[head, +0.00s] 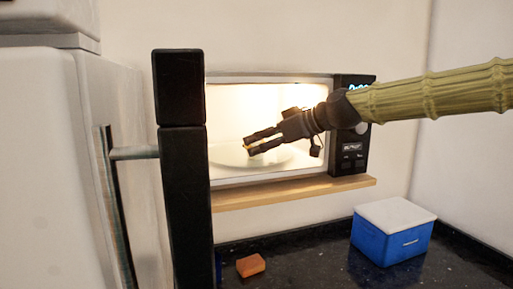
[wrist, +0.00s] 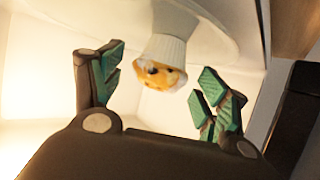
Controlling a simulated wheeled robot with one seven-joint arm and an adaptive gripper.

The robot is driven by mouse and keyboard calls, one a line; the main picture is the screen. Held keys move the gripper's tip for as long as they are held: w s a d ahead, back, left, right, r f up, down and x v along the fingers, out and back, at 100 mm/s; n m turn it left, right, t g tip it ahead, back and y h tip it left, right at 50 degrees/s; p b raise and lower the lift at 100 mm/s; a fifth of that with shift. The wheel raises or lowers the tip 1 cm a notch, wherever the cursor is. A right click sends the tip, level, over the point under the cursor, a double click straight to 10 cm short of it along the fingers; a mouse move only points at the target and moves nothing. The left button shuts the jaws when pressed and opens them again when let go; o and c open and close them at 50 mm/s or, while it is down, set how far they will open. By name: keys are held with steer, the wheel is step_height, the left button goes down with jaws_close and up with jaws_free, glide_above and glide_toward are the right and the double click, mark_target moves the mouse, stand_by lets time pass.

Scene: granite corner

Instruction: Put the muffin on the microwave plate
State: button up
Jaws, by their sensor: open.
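The muffin (wrist: 165,62) has a white cup and a golden top with dark spots. In the wrist view it touches the pale microwave plate (wrist: 222,28), with its top turned down in the picture. My gripper (wrist: 160,82) is open, its green-padded fingers on either side of the muffin with gaps showing. In the head view my gripper (head: 248,145) reaches into the lit microwave (head: 225,105), above the plate (head: 287,160). The muffin is mostly hidden by my gripper there; only a small yellowish patch shows at the fingertips.
The microwave door (head: 183,170) stands open at the left. A wooden shelf (head: 290,193) runs below the microwave. On the dark counter (head: 310,262) are a blue box with a white lid (head: 393,232) and an orange-brown block (head: 250,265). A white fridge (head: 50,165) is at the far left.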

steer(key=b+v, duration=0.2)
steer(key=v, duration=0.7)
steer(key=shift+d, duration=0.2)
steer(key=shift+s, duration=0.1)
